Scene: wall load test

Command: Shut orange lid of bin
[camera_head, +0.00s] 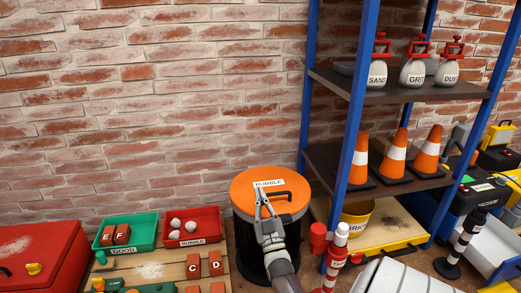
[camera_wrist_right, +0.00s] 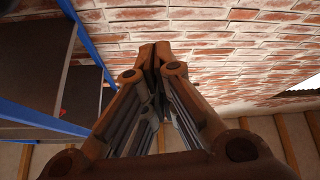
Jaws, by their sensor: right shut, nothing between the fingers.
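The bin (camera_head: 247,235) is a dark drum standing by the brick wall. Its orange lid (camera_head: 250,183) lies flat across the top, with a label reading RUBBLE and a black handle (camera_head: 270,194). My right gripper (camera_head: 263,192) is over the lid, its fingertips near the label and beside the handle. Whether the tips touch the lid cannot be told. In the right wrist view my right gripper (camera_wrist_right: 155,55) has its fingers together with nothing between them, and the lid does not show there. My left gripper is not in view.
A blue-framed shelf (camera_head: 350,110) with cones and labelled sacks stands just right of the bin. A red and white post (camera_head: 335,255) is close on the right. Green (camera_head: 108,243) and red (camera_head: 212,237) trays sit on a wooden pallet to the left.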

